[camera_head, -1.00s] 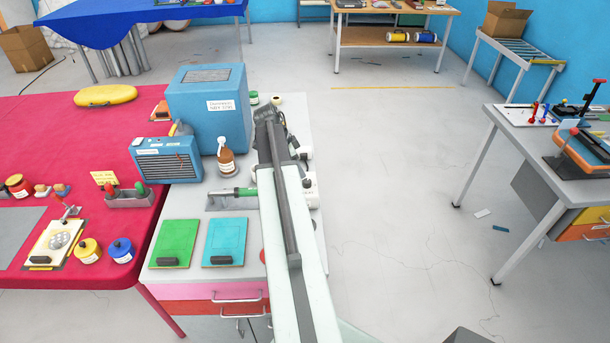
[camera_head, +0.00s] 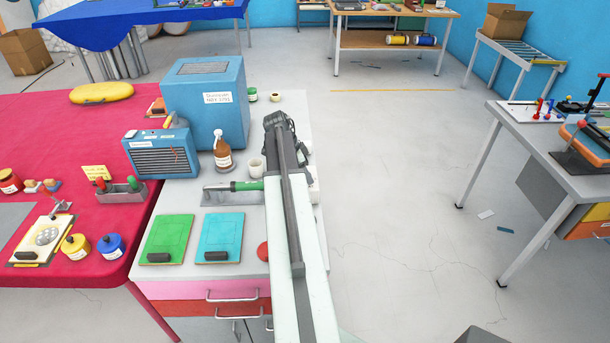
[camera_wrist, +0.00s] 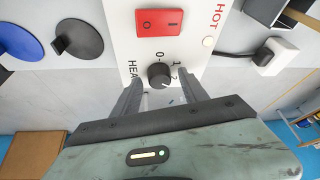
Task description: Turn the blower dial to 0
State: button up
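The blower's dial (camera_wrist: 160,75) is a small round black knob on a white panel (camera_wrist: 187,48) in the wrist view. Printed marks 0, 1 and 2 and the word HEAT stand around it. I cannot clearly tell which mark it points at. My gripper (camera_wrist: 159,84) is open, with one finger on each side of the dial and gaps showing. I cannot tell how deep the fingertips reach beside it. In the head view my arm (camera_head: 289,208) hides the dial and most of the blower.
A red rocker switch (camera_wrist: 159,22) sits on the panel above the dial.

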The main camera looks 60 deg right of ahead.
grip_shut()
